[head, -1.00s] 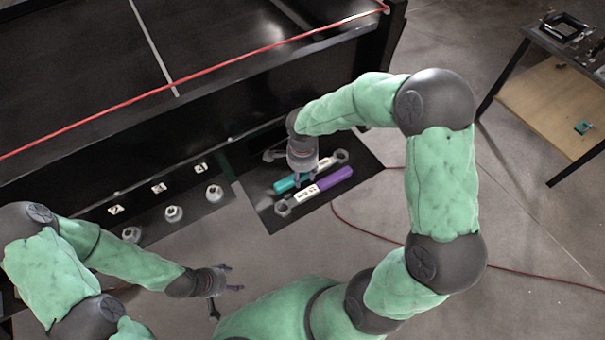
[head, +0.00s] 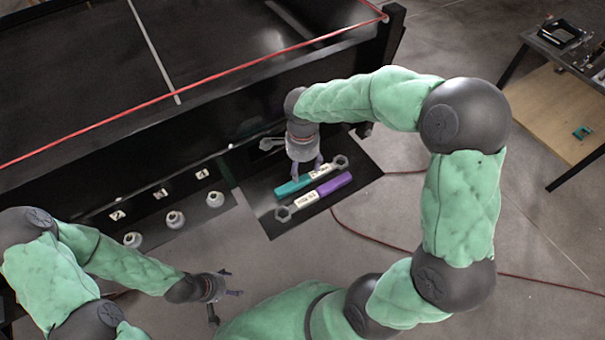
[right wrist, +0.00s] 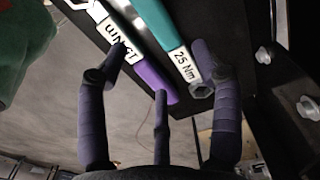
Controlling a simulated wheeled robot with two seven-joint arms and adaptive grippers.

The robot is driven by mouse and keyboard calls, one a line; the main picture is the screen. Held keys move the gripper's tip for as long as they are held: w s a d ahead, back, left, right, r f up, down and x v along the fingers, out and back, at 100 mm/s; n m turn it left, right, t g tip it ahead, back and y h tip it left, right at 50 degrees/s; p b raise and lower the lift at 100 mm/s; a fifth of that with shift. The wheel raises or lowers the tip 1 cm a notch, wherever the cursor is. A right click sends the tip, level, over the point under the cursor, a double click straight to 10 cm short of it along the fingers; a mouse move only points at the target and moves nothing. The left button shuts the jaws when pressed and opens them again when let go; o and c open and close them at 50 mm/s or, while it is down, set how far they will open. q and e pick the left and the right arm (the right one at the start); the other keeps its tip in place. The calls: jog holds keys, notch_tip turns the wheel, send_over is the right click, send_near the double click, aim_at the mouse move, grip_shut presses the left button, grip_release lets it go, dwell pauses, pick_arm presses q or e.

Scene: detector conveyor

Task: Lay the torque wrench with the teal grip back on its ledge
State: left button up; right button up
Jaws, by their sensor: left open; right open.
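The torque wrench with the teal grip (head: 291,187) lies on the dark ledge (head: 262,190), roughly parallel to the purple-gripped wrench (head: 336,184). Its ring end points to the upper right. In the right wrist view the teal grip (right wrist: 156,22) leads to a "25 Nm" label and ring end. My right gripper (head: 307,170) is over the teal wrench, hiding part of it. Its fingers (right wrist: 158,65) are spread, with nothing held between them; I cannot tell the exact gap to the wrench. My left gripper (head: 228,293) is open and empty, well away at the lower left.
The dark machine wall (head: 190,140) rises behind the ledge. A red cable (head: 385,235) crosses the floor at right. A table (head: 560,95) stands at the far right.

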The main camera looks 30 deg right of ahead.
jog(key=shift+r, duration=2.05)
